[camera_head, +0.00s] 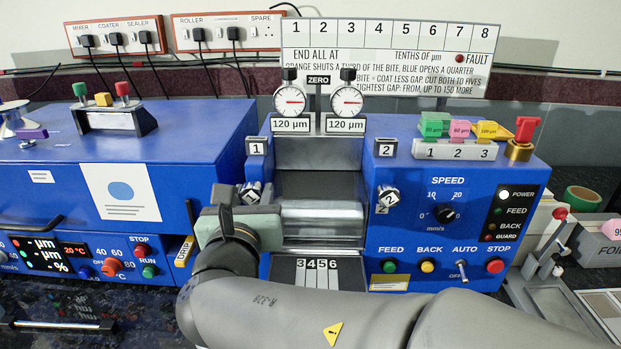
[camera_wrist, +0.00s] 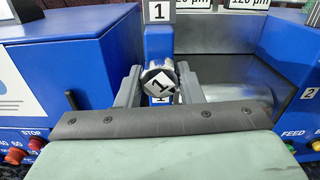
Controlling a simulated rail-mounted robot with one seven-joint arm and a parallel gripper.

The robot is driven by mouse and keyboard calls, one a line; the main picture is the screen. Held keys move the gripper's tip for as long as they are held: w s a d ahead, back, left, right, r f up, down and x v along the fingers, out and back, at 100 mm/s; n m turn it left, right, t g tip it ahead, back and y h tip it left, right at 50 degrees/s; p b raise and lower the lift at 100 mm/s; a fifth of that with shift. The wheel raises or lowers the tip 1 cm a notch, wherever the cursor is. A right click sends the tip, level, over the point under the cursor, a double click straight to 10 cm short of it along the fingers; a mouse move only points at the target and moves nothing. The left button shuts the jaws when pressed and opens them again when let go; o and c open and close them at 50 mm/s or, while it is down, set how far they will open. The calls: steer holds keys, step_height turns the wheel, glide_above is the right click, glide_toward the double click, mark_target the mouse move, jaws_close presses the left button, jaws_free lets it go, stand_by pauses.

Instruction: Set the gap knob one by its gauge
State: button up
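My gripper (camera_wrist: 159,72) has one finger on each side of the knob in the wrist view. Narrow gaps seem to show between fingers and knob; contact is not clear. In the head view the knob (camera_head: 251,190) is partly hidden by my gripper. The left gauge (camera_head: 290,100) has a red needle lying roughly level above a "120 µm" label; its exact reading is too small to tell.
Knob two (camera_head: 387,198) is on the right post, with its own gauge (camera_head: 346,101) also labelled 120 µm. Steel rollers (camera_head: 320,215) lie between the posts. A blue cabinet (camera_head: 110,140) stands close on the left. Feed, back and stop buttons (camera_head: 427,266) are at right.

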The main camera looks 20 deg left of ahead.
steer(key=shift+f+m+b, duration=0.15)
steer(key=shift+m+b, duration=0.25)
steer(key=shift+b, duration=0.25)
steer(key=shift+f+b, duration=0.1)
steer(key=shift+b, duration=0.35)
steer(key=m+b, duration=0.2)
steer(key=b, duration=0.1)
steer(key=shift+f+m, duration=0.1)
steer(key=shift+m, duration=0.2)
steer(key=m+b, duration=0.2)
steer(key=b, duration=0.2)
steer(key=shift+a+m, duration=0.1)
steer(key=shift+m, duration=0.3)
steer(key=shift+r+m+b, duration=0.25)
steer(key=shift+m+b, duration=0.55)
steer(key=shift+b, duration=0.15)
steer(key=o, duration=1)
steer(key=shift+r, duration=0.1)
